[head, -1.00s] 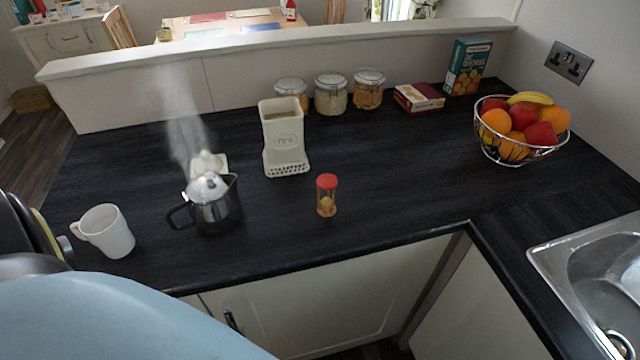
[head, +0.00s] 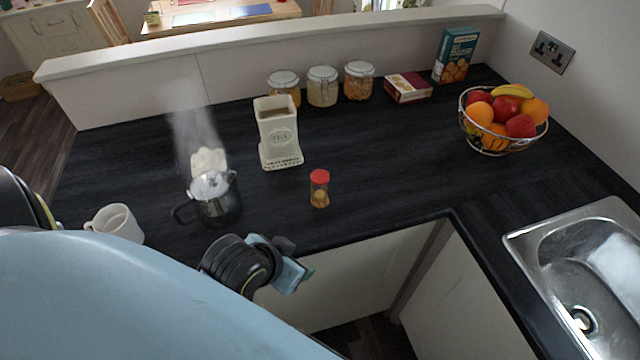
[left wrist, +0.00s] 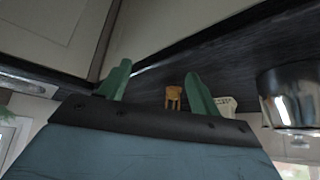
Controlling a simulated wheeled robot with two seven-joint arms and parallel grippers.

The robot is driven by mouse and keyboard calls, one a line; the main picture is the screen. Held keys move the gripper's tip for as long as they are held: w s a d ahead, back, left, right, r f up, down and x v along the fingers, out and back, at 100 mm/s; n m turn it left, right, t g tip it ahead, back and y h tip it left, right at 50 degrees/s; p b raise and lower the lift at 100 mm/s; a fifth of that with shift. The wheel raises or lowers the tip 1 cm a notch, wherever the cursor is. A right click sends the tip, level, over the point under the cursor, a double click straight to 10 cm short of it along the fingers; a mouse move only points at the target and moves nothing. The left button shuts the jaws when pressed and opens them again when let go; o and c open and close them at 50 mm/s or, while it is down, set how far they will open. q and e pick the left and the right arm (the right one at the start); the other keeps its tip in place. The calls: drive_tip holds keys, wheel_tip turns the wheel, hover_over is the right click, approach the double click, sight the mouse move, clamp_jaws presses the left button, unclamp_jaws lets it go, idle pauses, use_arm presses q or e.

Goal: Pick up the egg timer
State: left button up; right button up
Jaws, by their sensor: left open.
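The egg timer (head: 319,190), a small clear upright cylinder with a red top and orange-tan lower part, stands on the dark worktop near its front edge. In the left wrist view its orange-tan part (left wrist: 174,97) shows between the green fingers, beyond them. My left gripper (head: 298,264) is in front of the worktop edge, below and left of the timer in the head view. My right gripper is in neither current view.
A steaming metal pot (head: 214,200) and cream tea canister (head: 279,134) stand left of the timer, with a white mug (head: 117,223) farther left. Jars (head: 322,87) line the back. A fruit basket (head: 503,120) and sink (head: 590,260) are right. Worktop right of the timer is clear.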

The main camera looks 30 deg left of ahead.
sight(316, 189)
use_arm(q)
drive_tip(key=w+a+t, duration=0.1)
drive_tip(key=w+t, duration=0.1)
drive_tip(key=w, duration=0.3)
drive_tip(key=w+a+n+t, duration=0.1)
drive_tip(key=w+a+t, duration=0.1)
drive_tip(key=w, duration=0.4)
drive_tip(key=w+a+t+y, duration=0.1)
drive_tip(key=w+a+t, duration=0.1)
drive_tip(key=w, duration=0.3)
drive_tip(key=shift+w+a+r+n+t, duration=0.15)
drive_tip(key=shift+a+r+n+t, duration=0.15)
drive_tip(key=shift+r+n, duration=0.1)
drive_tip(key=shift+w+f, duration=0.1)
drive_tip(key=shift+w, duration=0.45)
drive_tip(key=x, duration=0.4)
drive_tip(key=shift+w, duration=0.2)
drive_tip(key=c, duration=1.1)
